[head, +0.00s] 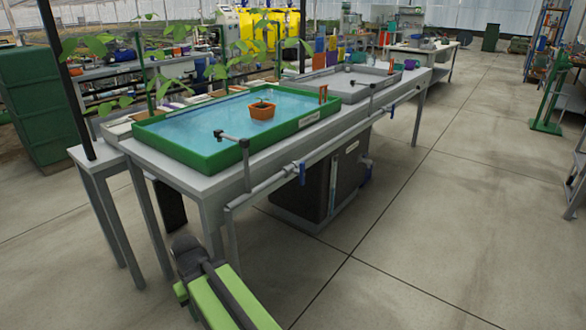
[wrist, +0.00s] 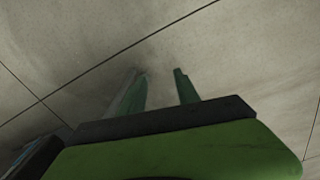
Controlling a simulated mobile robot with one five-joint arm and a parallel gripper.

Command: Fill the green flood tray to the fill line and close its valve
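The green flood tray (head: 175,153) stands on the near part of the long grey bench and holds light-blue water (head: 210,118). An orange pot (head: 262,112) with a seedling sits in the water. A grey spout (head: 230,137) reaches over the tray's near edge; I cannot make out a stream from it. A blue valve handle (head: 302,169) points down from the grey pipe below the tray. An orange marker (head: 323,94) stands at the tray's right corner; I cannot read a fill line. My gripper (wrist: 158,76) is open and empty, its two green fingers apart above bare floor, away from the valve.
A grey tray (head: 345,84) lies further along the bench, with another blue handle (head: 392,109) on the pipe near it. A dark tank (head: 318,185) stands under the bench. The bench legs (head: 243,170) stand close to my arm. The concrete floor (head: 450,230) to the right is clear.

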